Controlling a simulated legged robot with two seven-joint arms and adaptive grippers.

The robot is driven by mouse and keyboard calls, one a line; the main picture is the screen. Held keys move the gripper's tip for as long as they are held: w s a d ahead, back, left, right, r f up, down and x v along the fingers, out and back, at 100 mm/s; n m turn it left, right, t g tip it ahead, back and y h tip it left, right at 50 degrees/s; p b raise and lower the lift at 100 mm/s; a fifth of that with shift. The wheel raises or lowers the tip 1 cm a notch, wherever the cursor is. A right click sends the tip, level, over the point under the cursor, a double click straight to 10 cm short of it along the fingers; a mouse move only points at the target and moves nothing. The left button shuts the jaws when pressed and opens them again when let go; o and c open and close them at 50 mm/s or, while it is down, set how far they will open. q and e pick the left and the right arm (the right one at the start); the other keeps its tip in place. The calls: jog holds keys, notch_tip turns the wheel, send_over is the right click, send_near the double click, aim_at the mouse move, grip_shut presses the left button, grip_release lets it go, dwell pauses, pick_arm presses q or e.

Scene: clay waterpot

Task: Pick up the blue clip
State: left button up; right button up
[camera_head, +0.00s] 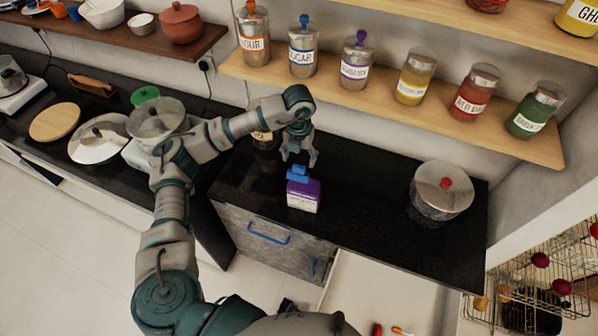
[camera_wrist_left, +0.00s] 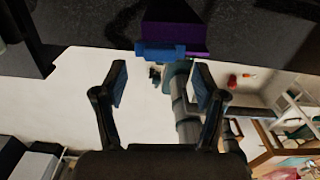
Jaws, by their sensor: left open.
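The blue clip (camera_head: 297,174) sits on top of a purple and white packet (camera_head: 303,196) that stands on the black counter. My left gripper (camera_head: 299,160) is just above the clip, with its fingers pointing down at it. In the left wrist view the blue clip (camera_wrist_left: 160,52) lies just beyond the open fingertips of the left gripper (camera_wrist_left: 160,76), roughly centred between them. The gap between the fingers is empty, and the clip looks apart from both. The purple packet (camera_wrist_left: 175,32) shows behind the clip. My right gripper is in neither view.
A dark jar (camera_head: 264,140) stands behind the left gripper. A steel pot (camera_head: 441,192) with a red knob is at the counter's right. Labelled jars line the wooden shelf (camera_head: 385,100) above. Bare counter (camera_head: 365,205) lies between the packet and the pot.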

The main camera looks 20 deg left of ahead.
aim_at(299, 168)
pick_arm(q)
jog(key=f, duration=0.5)
jog(key=shift+s+p, duration=0.2)
jog(key=shift+p, duration=0.1)
jog(key=shift+a, duration=0.1)
jog(key=shift+c, duration=0.3)
jog(key=c, duration=0.9)
jog(key=shift+r, duration=0.1)
